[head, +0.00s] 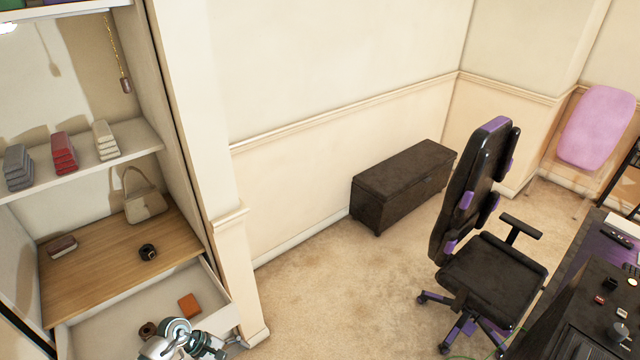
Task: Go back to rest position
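Part of my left arm and gripper (232,345) shows at the bottom left edge of the head view, over the front of an open drawer. Its fingers are mostly cut off or hidden, so I cannot tell whether they are open or shut. The pale drawer (98,333) is pulled out below the wooden shelf. An orange-brown box (189,304) and a small dark brown item (148,330) lie inside it. My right gripper is not in view.
The wooden shelf (105,268) holds a beige handbag (143,197), a dark coiled item (148,252) and a wallet-like item (62,246). A dark chest (403,186) stands by the wall. An office chair (490,270) and desk (590,265) are at right. Carpet (340,300) between is clear.

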